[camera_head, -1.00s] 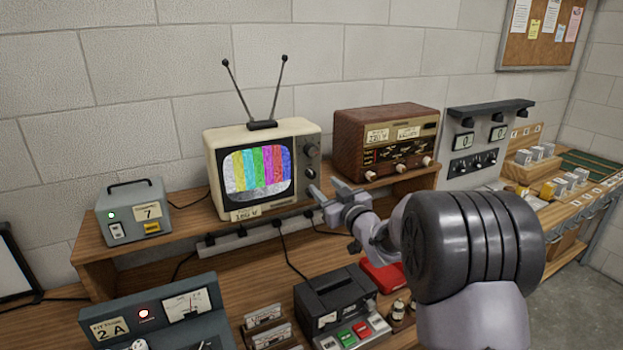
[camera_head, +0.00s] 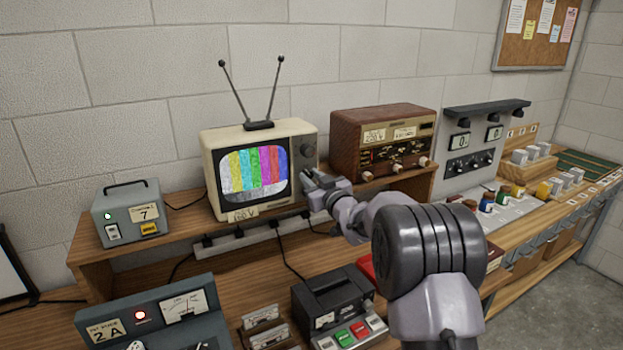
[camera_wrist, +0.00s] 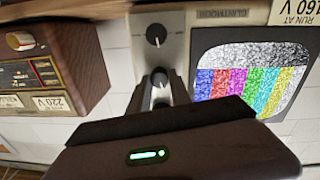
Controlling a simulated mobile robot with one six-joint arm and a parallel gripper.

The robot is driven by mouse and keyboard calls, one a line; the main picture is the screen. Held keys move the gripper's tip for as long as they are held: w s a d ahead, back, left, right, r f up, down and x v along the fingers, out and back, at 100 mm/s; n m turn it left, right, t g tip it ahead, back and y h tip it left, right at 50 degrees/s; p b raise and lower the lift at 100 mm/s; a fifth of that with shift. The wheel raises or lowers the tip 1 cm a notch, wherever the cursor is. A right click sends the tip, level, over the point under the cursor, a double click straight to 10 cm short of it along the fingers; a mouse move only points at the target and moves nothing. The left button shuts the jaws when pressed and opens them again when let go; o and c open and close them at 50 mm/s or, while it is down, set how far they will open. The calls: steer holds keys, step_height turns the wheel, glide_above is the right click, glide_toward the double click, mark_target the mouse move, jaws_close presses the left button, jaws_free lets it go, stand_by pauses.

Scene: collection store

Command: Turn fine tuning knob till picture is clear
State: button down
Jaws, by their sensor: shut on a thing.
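The cream television (camera_head: 212,160) with two antennas stands on the wooden shelf. Its screen (camera_head: 253,171) shows coloured bars with a grey speckled band below; in the wrist view the screen (camera_wrist: 240,85) looks grainy and upside down. Another dark knob (camera_wrist: 156,34) with a white pointer is free. No fine tuning label is readable.
A brown radio (camera_head: 385,142) stands close right of the television. A grey box (camera_head: 130,214) is left on the shelf. A black cassette unit (camera_head: 333,300) and a meter panel (camera_head: 150,310) sit below.

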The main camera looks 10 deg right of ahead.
steer(key=n+b, duration=0.3)
steer(key=b, duration=0.2)
steer(key=shift+f+n, duration=0.2)
steer(key=shift+n, duration=0.2)
steer(key=shift+r, duration=0.15)
steer(key=c, duration=1.2)
jaws_free()
